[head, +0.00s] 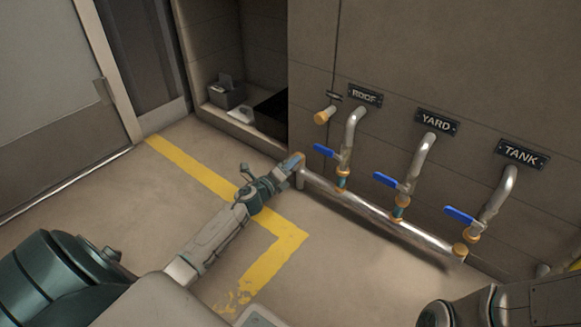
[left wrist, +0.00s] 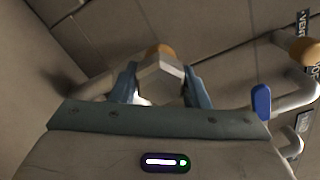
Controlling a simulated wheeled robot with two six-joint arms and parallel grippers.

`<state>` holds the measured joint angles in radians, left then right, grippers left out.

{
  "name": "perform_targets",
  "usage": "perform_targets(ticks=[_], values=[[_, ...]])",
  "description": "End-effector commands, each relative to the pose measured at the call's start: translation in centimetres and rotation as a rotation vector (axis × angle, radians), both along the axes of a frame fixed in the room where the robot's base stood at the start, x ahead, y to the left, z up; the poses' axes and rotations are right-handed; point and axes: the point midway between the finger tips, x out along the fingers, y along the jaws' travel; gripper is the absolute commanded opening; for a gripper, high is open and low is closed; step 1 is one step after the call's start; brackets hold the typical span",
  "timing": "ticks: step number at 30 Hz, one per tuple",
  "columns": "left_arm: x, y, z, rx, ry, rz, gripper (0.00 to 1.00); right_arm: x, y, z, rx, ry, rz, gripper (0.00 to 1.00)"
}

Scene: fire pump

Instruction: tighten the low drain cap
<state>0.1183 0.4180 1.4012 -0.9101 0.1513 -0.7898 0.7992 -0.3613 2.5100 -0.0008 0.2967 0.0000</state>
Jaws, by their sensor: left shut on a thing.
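My left gripper (head: 296,161) reaches the left end of the low horizontal pipe (head: 375,215) in the head view. In the left wrist view its two blue-grey fingers (left wrist: 162,86) are shut on a pale, faceted block (left wrist: 161,77), which looks like the low drain cap. A brass-coloured part (left wrist: 160,50) shows just behind the block. The fingers hide most of the cap in the head view, and its thread cannot be seen. Part of my right arm shows at the bottom right of the head view, but its fingertips cannot be made out.
Three pipes with blue-handled valves (head: 387,179) rise from the low pipe under the signs ROOF (head: 365,95), YARD (head: 437,122) and TANK (head: 521,153). A brass-capped stub (head: 321,117) juts out above the gripper. Yellow floor tape (head: 195,168) crosses open floor at left.

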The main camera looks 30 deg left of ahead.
Motion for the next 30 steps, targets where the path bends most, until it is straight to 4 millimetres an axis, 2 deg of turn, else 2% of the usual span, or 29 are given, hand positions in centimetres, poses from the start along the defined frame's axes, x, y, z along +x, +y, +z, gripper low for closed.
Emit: perform_targets(ticks=[9,23,24,27,30], values=[[-0.07,-0.04,-0.17,0.091,-0.005,-0.001,0.19,0.0,0.0,-0.29,0.0,0.0,0.0,0.0],[-0.07,-0.04,-0.16,0.104,-0.006,-0.001,0.19,-0.01,0.0,-0.31,0.0,0.0,0.0,0.0],[-0.07,-0.03,-0.16,0.104,-0.006,-0.001,0.47,-0.01,0.0,-0.31,0.0,0.0,0.0,0.0],[-0.06,-0.02,-0.13,0.103,-0.006,-0.001,0.63,-0.01,0.0,-0.31,0.0,0.0,0.0,0.0],[-0.04,-0.02,-0.1,0.103,-0.007,0.0,0.63,-0.01,0.0,-0.3,0.0,0.0,0.0,0.0]])
